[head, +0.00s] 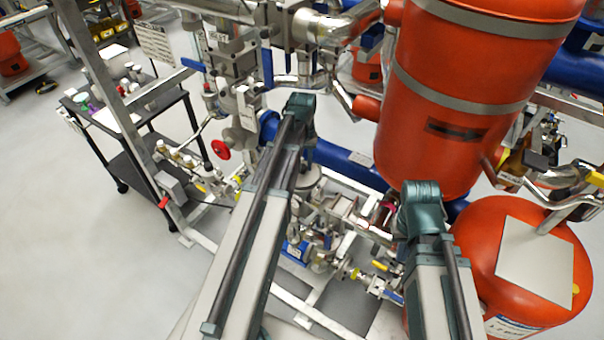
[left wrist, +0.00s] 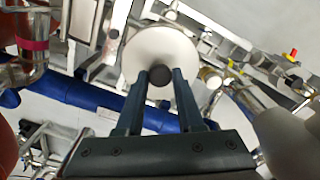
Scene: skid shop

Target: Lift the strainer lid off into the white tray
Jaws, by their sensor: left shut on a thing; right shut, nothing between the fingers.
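In the left wrist view, the strainer lid (left wrist: 160,45) is a round pale metal disc with a black knob (left wrist: 159,75) near its lower edge. My left gripper (left wrist: 159,77) is shut on the knob, one finger on each side. Whether the lid is seated or raised cannot be told. In the head view, my left arm hides the left gripper and most of the area around it. My right gripper is hidden too; only its arm shows. A flat white sheet or tray (head: 116,119) lies on the cart at left; I cannot tell if it is the white tray.
A black cart (head: 165,103) with small containers stands at left. A large orange tank (head: 450,100) and a lower orange tank (head: 480,235) with a pale square plate (head: 535,262) crowd the right. A blue pipe (head: 345,165) and several valves surround my arms. The floor at left is clear.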

